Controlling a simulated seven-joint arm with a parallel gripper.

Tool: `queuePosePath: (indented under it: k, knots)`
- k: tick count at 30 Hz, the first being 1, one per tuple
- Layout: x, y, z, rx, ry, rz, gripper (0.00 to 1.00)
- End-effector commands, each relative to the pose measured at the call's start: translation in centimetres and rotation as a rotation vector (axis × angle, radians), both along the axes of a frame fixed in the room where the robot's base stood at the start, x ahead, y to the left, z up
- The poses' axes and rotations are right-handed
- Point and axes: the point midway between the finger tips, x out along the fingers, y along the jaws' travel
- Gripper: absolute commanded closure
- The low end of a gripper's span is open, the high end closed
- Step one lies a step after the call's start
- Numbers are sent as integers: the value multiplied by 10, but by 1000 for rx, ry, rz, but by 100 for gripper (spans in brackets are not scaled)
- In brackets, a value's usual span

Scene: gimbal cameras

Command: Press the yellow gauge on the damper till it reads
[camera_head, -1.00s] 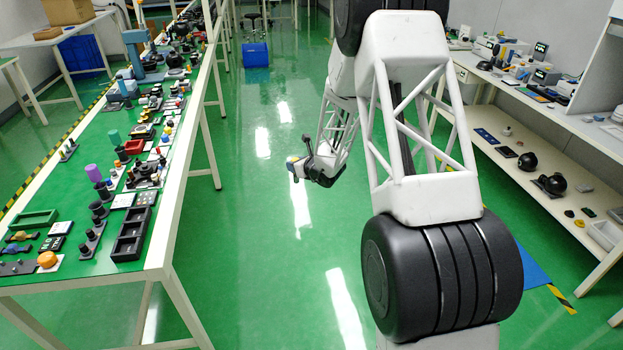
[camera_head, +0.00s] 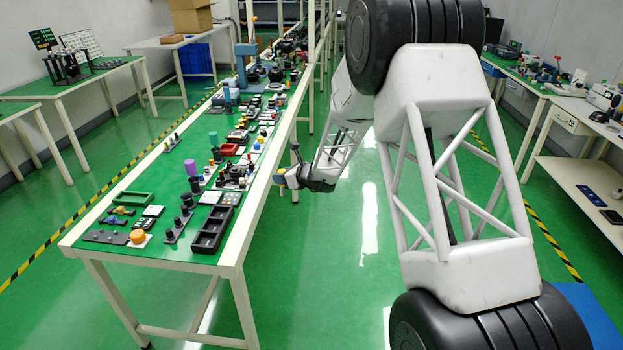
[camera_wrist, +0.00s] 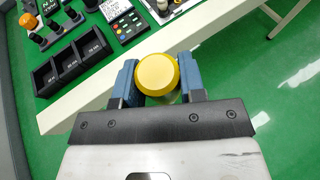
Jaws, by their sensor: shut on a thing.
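The yellow gauge (camera_wrist: 157,74) shows as a round yellow cap in the wrist view. My gripper (camera_wrist: 160,88) is shut on it, with one blue finger on each side. Its lower part is hidden between the fingers. In the head view my gripper (camera_head: 284,178) is at the right edge of the long green-topped bench (camera_head: 150,205), with a small yellow spot at its tip. I cannot tell which of the crowded parts on the bench is the damper.
A black three-compartment tray (camera_head: 212,229) sits near the bench's front right corner; the wrist view also shows this tray (camera_wrist: 72,65). An orange dome (camera_head: 138,236) and a green tray (camera_head: 133,198) lie to its left. Green floor is clear right of the bench.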

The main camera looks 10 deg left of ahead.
Motion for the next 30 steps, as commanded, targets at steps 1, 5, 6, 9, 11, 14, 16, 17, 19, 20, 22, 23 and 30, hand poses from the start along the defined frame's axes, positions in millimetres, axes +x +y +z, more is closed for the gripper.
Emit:
queuePosePath:
  k: [1, 5, 6, 9, 11, 14, 16, 17, 19, 20, 22, 23, 30]
  knots:
    - [-6, 19, 4, 0, -2, 31, 87]
    - [-22, 60, 11, 1, -3, 108, 87]
    - [-27, 74, 13, 1, -2, 130, 87]
    - [-42, 105, 18, -1, -3, 189, 87]
    - [-51, 123, 21, -2, -3, 223, 87]
    - [-67, 154, 26, -2, -3, 282, 87]
    - [-80, 175, 29, -3, -2, 322, 87]
    - [-85, 184, 31, -3, -3, 340, 87]
    - [-98, 204, 35, -3, -3, 381, 87]
    - [-104, 213, 36, -3, -3, 398, 87]
    - [-118, 233, 40, -4, -2, 439, 87]
    - [-124, 242, 41, -4, -3, 456, 87]
    - [-172, 302, 51, -8, -1, 586, 87]
